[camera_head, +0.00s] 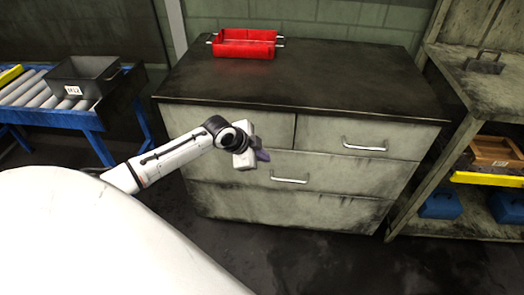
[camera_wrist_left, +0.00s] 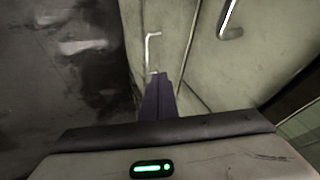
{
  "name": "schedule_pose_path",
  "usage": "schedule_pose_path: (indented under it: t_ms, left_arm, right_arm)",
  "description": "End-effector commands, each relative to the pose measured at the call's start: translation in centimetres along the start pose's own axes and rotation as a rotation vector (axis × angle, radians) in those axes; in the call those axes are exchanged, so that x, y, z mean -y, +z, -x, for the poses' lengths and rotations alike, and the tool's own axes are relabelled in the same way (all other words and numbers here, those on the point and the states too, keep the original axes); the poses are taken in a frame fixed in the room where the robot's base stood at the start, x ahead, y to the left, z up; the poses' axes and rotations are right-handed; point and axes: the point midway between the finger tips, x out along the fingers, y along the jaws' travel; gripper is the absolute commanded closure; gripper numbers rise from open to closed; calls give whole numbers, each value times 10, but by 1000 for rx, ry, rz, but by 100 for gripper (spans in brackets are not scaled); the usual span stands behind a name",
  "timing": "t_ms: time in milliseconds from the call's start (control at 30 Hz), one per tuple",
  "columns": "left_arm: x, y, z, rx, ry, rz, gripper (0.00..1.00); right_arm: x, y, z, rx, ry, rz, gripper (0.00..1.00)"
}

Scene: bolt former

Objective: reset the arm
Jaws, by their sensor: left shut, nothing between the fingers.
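My left gripper (camera_head: 263,155) is in front of the grey drawer cabinet (camera_head: 350,172) in the head view, at about the height of its upper drawers. Its dark purple-grey fingers are shut together with nothing between them. They also show in the left wrist view (camera_wrist_left: 158,97), pointing toward the cabinet front and a drawer handle (camera_wrist_left: 151,50). I cannot tell whether the fingertips touch the cabinet. My left arm (camera_head: 175,155) reaches in from the left, bent at the wrist. My right gripper is not in view.
A red tray (camera_head: 244,48) sits on the cabinet's dark top (camera_head: 330,75). A dark bin (camera_head: 84,80) rests on the roller conveyor (camera_head: 30,95) at the left. A shelf (camera_head: 490,85) holding a wooden crate (camera_head: 496,152) stands at the right. The drawers appear closed.

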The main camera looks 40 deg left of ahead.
Motion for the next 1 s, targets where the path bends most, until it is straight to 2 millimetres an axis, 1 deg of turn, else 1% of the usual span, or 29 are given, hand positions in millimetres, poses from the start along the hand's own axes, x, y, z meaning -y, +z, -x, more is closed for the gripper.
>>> schedule_pose_path:
  t_ms: [100,333,367,433,467,567,600,633,667,700,767,800,900,1000]
  left_arm:
    - [-1,0,7,1,1,1,100]
    - [-3,0,7,-1,3,3,100]
    - [-6,0,6,-2,5,6,100]
    - [-24,0,1,-10,15,22,100]
    - [-35,-1,-2,-16,20,34,100]
    - [-94,-3,-14,-43,47,104,100]
    - [-123,-4,-16,-58,58,147,100]
    - [-146,-5,-17,-71,65,183,100]
    - [-170,-6,-16,-84,72,224,100]
    - [-200,-8,-13,-101,79,285,100]
    - [-241,-10,-4,-123,84,380,100]
    - [-264,-11,3,-135,85,441,100]
    - [-307,-11,24,-156,77,583,100]
    - [-332,-10,42,-165,64,688,100]
  right_arm:
    - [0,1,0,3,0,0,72]
    - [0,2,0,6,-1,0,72]
    - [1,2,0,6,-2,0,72]
    - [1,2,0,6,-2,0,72]
    - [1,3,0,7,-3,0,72]
    - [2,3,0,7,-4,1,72]
    - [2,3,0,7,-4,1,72]
    - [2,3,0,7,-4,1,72]
    - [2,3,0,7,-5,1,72]
    - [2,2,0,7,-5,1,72]
    - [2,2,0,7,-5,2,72]
    - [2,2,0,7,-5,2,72]
    - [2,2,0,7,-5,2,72]
    - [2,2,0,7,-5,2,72]
